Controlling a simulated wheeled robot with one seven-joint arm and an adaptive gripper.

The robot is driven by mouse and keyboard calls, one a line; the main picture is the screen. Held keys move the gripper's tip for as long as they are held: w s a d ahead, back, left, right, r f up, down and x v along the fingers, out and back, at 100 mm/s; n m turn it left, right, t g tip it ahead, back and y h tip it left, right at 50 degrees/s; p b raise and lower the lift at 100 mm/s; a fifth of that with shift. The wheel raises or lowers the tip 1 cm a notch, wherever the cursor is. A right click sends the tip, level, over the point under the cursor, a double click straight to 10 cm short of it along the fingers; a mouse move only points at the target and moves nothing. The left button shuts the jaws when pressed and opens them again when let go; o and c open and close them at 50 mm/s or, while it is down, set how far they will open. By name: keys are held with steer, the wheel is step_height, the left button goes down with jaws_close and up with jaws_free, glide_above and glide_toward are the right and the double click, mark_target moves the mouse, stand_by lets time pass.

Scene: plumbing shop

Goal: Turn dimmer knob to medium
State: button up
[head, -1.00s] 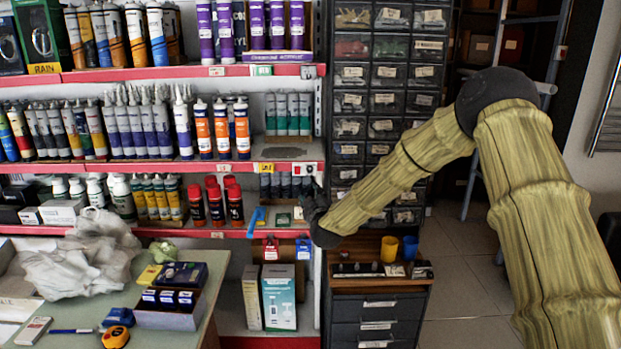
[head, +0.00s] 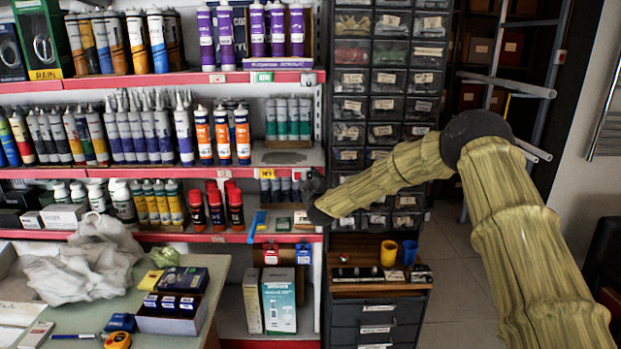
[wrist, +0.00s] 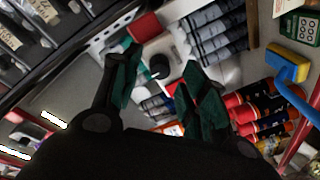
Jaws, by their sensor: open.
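In the wrist view a small black dimmer knob (wrist: 159,66) sits on a white plate or box (wrist: 176,58). The marking and setting of the knob are too small to read. My gripper (wrist: 158,62) is open, with one dark green fingertip to each side of the knob in the picture. I cannot tell whether either finger touches it. In the head view my gripper (head: 311,184) is small and dark at the right end of the shelf, and the knob cannot be made out there.
Red-edged shelves (head: 160,172) full of tubes and cans surround the spot. A drawer cabinet (head: 375,100) stands right beside it. Red-capped cans (wrist: 262,110) and a blue-yellow item (wrist: 288,65) are near the fingers. A cluttered table (head: 75,320) is at front left; floor at right is clear.

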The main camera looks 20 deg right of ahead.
steer(key=shift+w+d, duration=0.1)
steer(key=shift+w, duration=0.4)
steer(key=shift+c, duration=0.4)
jaws_close()
